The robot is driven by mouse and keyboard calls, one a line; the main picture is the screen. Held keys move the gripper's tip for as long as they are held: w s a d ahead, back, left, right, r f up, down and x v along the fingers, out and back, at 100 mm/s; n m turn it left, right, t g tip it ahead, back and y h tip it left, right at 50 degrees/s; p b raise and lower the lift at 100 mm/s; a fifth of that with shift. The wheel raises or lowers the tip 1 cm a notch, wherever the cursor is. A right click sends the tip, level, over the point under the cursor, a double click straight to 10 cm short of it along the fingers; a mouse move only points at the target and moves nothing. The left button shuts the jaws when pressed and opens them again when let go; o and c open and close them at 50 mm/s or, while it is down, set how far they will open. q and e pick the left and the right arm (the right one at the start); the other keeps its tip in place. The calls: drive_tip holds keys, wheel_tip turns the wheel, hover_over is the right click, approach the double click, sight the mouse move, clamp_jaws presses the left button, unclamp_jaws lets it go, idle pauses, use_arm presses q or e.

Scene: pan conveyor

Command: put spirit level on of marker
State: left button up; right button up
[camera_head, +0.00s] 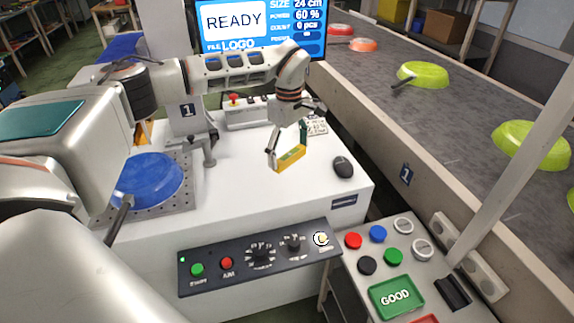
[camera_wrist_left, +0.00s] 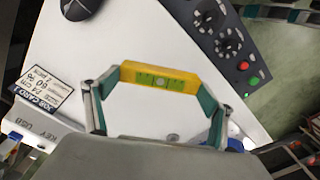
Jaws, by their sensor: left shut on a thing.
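The yellow spirit level (camera_head: 291,159) has a green vial strip. It is between the fingers of my left gripper (camera_head: 288,149), over the white table top. In the left wrist view the level (camera_wrist_left: 160,77) spans from one teal fingertip to the other, and the gripper is shut on it by its ends. I cannot tell how high it is above the table. I cannot make out a marker in either view. My right gripper is not in view.
A black mouse (camera_head: 343,166) lies right of the level. A job card (camera_head: 316,126) lies behind it. A blue pan (camera_head: 150,181) sits on a perforated plate at left. A dark control panel (camera_head: 262,257) fronts the table. A conveyor (camera_head: 450,120) carries green pans at right.

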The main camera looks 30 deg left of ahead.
use_arm(q)
drive_tip(key=w+a+r+n+b, duration=0.3)
drive_tip(key=w+a+r+n, duration=0.35)
drive_tip(key=r+n, duration=0.45)
drive_tip(key=shift+n, duration=0.4)
drive_tip(key=f+b, duration=0.1)
drive_tip(key=f, duration=0.4)
drive_tip(key=f+b, duration=0.1)
drive_tip(key=f, duration=0.9)
drive_tip(key=shift+w+d+f+b, duration=0.15)
drive_tip(key=shift+w+b, duration=0.1)
drive_tip(key=shift+b, duration=0.15)
drive_tip(key=shift+f, duration=0.25)
wheel_tip(320, 180, down, 4)
drive_tip(key=shift+f+b, duration=0.15)
drive_tip(key=shift+b, duration=0.3)
drive_tip(key=shift+c, duration=0.4)
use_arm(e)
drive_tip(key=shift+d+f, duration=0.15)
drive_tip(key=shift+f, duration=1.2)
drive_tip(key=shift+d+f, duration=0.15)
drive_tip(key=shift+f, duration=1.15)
